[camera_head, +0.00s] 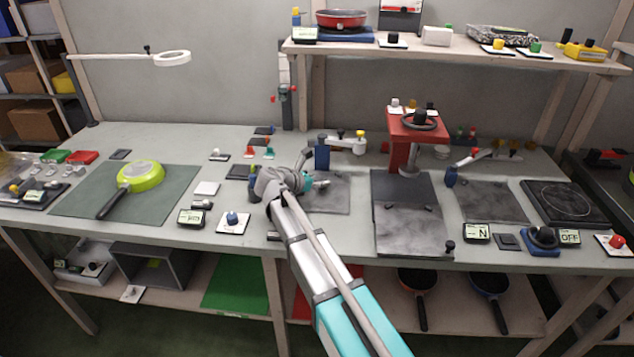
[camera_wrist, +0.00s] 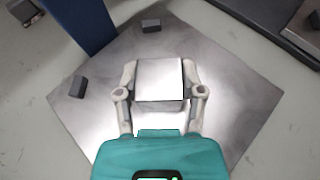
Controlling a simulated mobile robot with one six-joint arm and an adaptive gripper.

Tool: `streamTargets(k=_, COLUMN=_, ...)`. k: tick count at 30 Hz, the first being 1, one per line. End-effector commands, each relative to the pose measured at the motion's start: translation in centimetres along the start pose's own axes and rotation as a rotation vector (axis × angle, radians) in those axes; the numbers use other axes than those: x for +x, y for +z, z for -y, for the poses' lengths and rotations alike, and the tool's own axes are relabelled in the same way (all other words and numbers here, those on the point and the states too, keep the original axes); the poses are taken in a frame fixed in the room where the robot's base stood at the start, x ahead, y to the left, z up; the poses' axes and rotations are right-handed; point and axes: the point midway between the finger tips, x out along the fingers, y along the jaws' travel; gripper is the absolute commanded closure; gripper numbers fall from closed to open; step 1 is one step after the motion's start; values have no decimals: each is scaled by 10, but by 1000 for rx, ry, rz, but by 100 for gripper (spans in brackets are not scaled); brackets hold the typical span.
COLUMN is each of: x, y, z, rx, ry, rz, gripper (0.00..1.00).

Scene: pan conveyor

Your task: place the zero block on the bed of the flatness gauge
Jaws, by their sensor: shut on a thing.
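The zero block (camera_wrist: 160,78) is a bright silvery block between the fingers of my gripper (camera_wrist: 159,92) in the wrist view. My gripper is shut on its two sides. The bed of the flatness gauge (camera_wrist: 238,95) is a grey, mottled plate under the block. I cannot tell whether the block touches the bed. Two small dark blocks (camera_wrist: 151,26) (camera_wrist: 77,87) lie on the bed. The gauge's blue post (camera_wrist: 88,22) rises at its upper left. In the head view my gripper (camera_head: 304,184) is over the left part of the bed (camera_head: 336,194), and the zero block is hidden.
A green pan (camera_head: 147,176) lies on a green mat at the left. A red press (camera_head: 415,130) stands right of the gauge, with a dark plate (camera_head: 410,235) before it. Small displays and buttons line the table's front edge. A shelf (camera_head: 460,54) runs above the back.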

Motion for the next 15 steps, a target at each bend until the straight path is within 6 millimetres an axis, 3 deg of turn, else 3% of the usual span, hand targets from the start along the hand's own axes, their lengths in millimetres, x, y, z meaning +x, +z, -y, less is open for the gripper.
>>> streamTargets(k=8, x=1, y=-3, z=0, rx=0, ry=0, rz=1, gripper=100)
streamTargets(k=9, x=1, y=-2, z=0, rx=0, ry=0, rz=0, gripper=42)
streamTargets(k=13, x=1, y=-2, z=0, rx=0, ry=0, rz=0, gripper=18)
streamTargets(k=15, x=1, y=-2, z=0, rx=0, ry=0, rz=0, gripper=15)
